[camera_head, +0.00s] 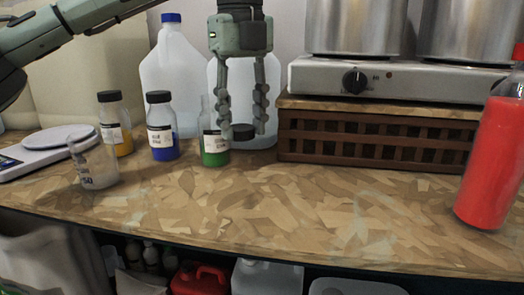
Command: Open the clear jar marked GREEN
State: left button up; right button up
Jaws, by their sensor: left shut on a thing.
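The clear jar with green contents (215,151) stands upright on the counter with a white label, and its neck shows no cap. My left gripper (243,129) points down just right of the jar. It is shut on a black cap (243,132), held beside the jar's upper part. The gripper's finger partly covers the jar's right side. The label's text is too small to read surely. My right gripper is out of view.
Capped jars with blue (163,140) and yellow (124,136) contents stand to the left, near a small beaker (97,166) and a scale (40,155). Large jugs (172,70) stand behind. A hotplate (400,80) and red bottle (492,160) are right. The front middle counter is clear.

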pick_arm(q)
send_over(268, 172)
notch_tip(268, 172, down, 2)
jog(key=shift+s+f, duration=0.1)
jog(key=shift+f, duration=0.15)
jog(key=shift+f+p, duration=0.4)
jog(key=shift+f, duration=1.6)
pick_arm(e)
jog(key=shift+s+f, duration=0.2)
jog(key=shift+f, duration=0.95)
pick_arm(q)
jog(key=shift+f, duration=0.15)
jog(key=o, duration=1.3)
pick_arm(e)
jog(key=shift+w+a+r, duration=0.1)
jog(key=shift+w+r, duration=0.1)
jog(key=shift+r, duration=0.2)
